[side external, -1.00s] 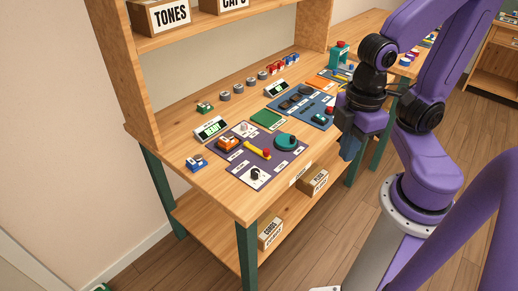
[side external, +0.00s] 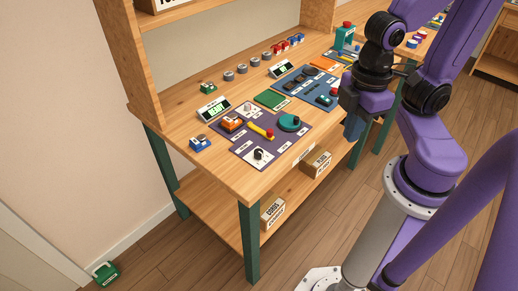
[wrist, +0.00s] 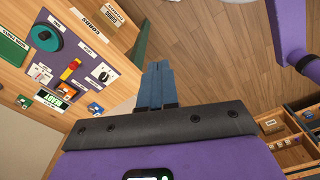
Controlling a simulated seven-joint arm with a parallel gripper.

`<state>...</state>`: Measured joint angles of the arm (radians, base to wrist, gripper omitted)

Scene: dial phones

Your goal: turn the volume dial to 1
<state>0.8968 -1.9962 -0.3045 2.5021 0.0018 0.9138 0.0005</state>
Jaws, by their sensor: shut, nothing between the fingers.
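A purple panel (side external: 240,147) lies on the bench. It carries a small black knob on a white plate (side external: 259,154), a round teal dial (side external: 289,123), a yellow and red slider (side external: 261,132) and an orange switch (side external: 232,124). I cannot read which one is marked volume. In the wrist view the black knob (wrist: 103,73) and teal dial (wrist: 46,38) are at the upper left. My gripper (side external: 353,130) hangs by the bench's front edge, right of the panel and apart from it. Its blue fingers (wrist: 158,86) are together and empty, over floor in the wrist view.
A display reading READY (side external: 212,108) stands behind the panel. A blue panel (side external: 312,88) and a green pad (side external: 269,99) lie to the right. Several grey knobs and coloured blocks line the back. Boxes sit on the lower shelf (side external: 215,205). The bench's front left corner is clear.

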